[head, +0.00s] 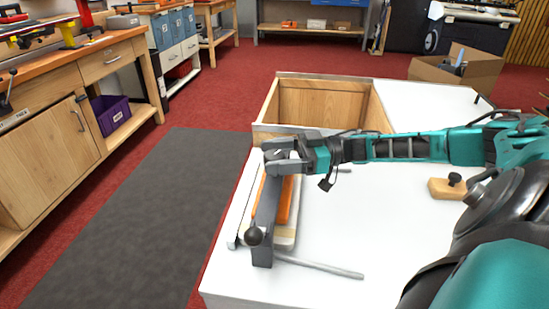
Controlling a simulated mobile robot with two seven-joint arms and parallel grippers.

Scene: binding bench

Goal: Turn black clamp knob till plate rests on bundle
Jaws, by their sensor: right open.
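A grey clamp bar (264,212) runs lengthwise over a white press at the left edge of the white bench top. A round black knob (254,236) sits at its near end. An orange piece (286,200) lies beside and under the bar, on a pale layer (285,238); I cannot tell plate from bundle, nor see a gap. My right gripper (271,156) is open at the far end of the bar, with its fingers pointing left. The fingers hide that end, so a knob between them cannot be made out. My left gripper is out of view.
A grey rod (320,267) lies in front of the press. An open wooden box (322,105) is behind it. A wooden block with a black knob (448,188) stands at the right. The white bench top (365,225) between is clear.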

